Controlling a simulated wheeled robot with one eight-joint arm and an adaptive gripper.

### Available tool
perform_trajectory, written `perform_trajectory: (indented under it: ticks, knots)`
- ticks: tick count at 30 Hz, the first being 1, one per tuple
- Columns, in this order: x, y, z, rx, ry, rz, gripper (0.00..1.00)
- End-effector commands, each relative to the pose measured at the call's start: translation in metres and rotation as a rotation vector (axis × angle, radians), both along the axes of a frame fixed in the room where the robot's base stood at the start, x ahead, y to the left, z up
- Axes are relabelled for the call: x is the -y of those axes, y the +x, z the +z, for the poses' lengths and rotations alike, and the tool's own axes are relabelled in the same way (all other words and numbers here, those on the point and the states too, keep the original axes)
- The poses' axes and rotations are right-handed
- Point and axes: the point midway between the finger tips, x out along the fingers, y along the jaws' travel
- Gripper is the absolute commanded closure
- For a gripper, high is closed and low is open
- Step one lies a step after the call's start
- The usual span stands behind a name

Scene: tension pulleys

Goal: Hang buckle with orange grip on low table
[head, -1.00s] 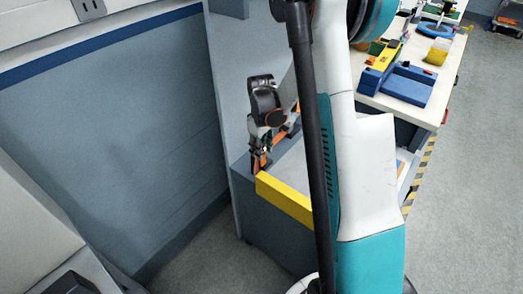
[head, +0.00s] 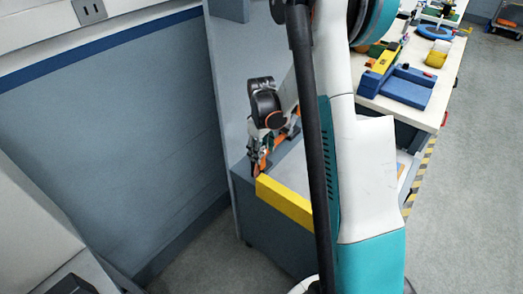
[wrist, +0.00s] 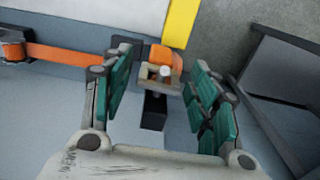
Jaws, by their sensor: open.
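A buckle with an orange grip (wrist: 162,58) sits by the corner of the low table in the wrist view. It has a pale metal frame and a dark part below it. The low table has a yellow edge (head: 285,203) in the head view. My gripper (wrist: 165,95) is open, its teal pads standing on either side of the buckle and apart from it. In the head view, my gripper (head: 257,158) is small at the table's back-left corner, and orange shows by its tips. The far side of the buckle is hidden.
An orange strap (wrist: 75,54) runs along the table edge to a dark fitting at the left. A grey wall panel (head: 120,150) stands close by at left. A workbench (head: 445,75) with a blue tool block (head: 405,86) is at right. My arm blocks the middle.

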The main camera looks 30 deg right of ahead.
Motion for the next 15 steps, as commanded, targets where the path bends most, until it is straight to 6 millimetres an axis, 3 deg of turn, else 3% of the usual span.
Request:
perform_trajectory:
  ticks: [6, 15]
  knots:
    - [-0.005, -0.001, 0.051, 0.0, 0.0, 0.001, 0.45]
    - [-0.005, -0.001, 0.109, 0.0, 0.0, 0.0, 0.45]
